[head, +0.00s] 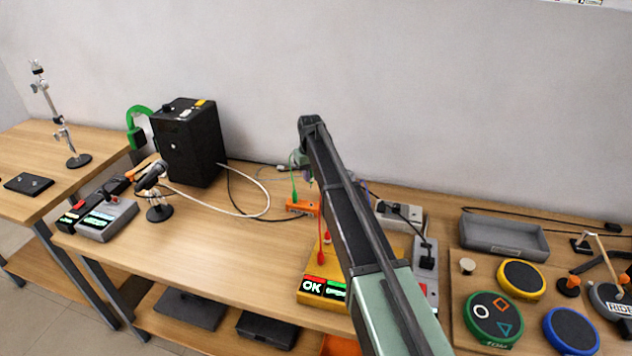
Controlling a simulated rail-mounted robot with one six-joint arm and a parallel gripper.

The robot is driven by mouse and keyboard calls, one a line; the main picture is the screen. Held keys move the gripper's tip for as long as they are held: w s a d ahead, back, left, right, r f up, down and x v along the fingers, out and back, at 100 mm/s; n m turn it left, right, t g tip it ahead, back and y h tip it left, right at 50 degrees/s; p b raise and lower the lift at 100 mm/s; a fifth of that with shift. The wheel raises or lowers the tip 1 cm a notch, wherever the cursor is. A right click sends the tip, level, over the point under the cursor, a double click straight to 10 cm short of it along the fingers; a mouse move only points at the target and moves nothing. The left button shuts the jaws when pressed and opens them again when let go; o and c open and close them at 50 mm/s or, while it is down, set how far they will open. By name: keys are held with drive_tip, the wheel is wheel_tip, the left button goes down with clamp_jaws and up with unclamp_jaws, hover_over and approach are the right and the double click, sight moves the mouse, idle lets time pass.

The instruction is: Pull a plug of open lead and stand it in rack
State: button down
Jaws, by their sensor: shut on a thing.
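An orange rack (301,207) stands on the bench left of my arm. A green plug or lead (294,188) rises upright at the rack's left part. A yellow tester box (312,293) with a red "OK" panel and a green panel stands in front of the rack. A red lead (320,235) runs down to a red plug (320,259) at the tester, close to my arm. My arm reaches up from the lower right and bends down behind itself. It hides my gripper jaws and whatever is between them, and part of the tester.
A black speaker-like box (188,140) and a grey device (108,220) stand to the left. Grey socket blocks (400,215) lie right of my arm. Round pads, including a yellow one (521,279), and a grey tray (504,238) fill the right. The bench's middle left is mostly clear.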

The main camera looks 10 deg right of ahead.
wheel_tip(320, 180, down, 6)
drive_tip(key=b, duration=0.6)
drive_tip(key=shift+f+b, duration=2)
idle(0.9)
drive_tip(key=c, duration=0.9)
unclamp_jaws()
wheel_tip(320, 180, up, 11)
drive_tip(key=p, duration=1.1)
drive_tip(key=shift+r, duration=0.15)
drive_tip(key=shift+f, duration=0.2)
